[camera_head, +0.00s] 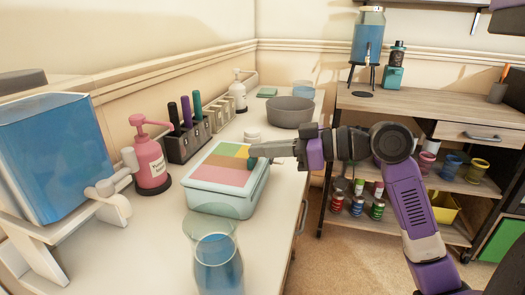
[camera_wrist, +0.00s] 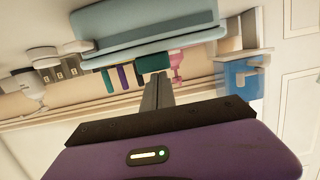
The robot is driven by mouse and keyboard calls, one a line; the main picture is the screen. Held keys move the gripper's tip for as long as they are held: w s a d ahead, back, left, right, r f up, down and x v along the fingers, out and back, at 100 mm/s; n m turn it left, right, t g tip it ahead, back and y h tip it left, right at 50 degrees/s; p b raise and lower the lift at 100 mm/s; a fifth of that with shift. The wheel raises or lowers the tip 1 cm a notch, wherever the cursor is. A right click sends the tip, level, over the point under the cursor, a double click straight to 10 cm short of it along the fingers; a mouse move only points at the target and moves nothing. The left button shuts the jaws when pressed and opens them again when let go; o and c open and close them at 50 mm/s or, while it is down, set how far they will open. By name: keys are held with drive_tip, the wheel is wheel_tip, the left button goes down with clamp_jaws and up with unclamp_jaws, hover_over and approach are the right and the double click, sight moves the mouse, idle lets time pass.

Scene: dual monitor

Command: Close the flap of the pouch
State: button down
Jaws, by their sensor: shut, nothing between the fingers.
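No soft pouch is plainly recognizable. A pale teal box-like container (camera_head: 225,203) with a pink, orange, yellow and green top (camera_head: 222,165) lies on the white counter. Its top looks flat, and I cannot tell whether a flap on it is open. My gripper (camera_head: 254,154) reaches in from the right, with its tips at the right edge of the coloured top. Contact is unclear. In the wrist view, which appears upside down, my gripper (camera_wrist: 160,78) is shut with nothing between its fingers, and the teal container (camera_wrist: 150,35) shows above the fingertips.
A pink pump bottle (camera_head: 151,160) and a marker rack (camera_head: 190,143) stand behind the container. A grey bowl (camera_head: 290,112) is farther back. A blue-filled glass (camera_head: 218,265) stands in front, and a blue tank (camera_head: 55,150) at left. The floor (camera_head: 335,265) at right is clear.

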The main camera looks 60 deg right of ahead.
drive_tip(key=shift+f, duration=0.15)
drive_tip(key=p+v, duration=0.1)
drive_tip(key=v, duration=0.7)
drive_tip(key=shift+w, duration=0.1)
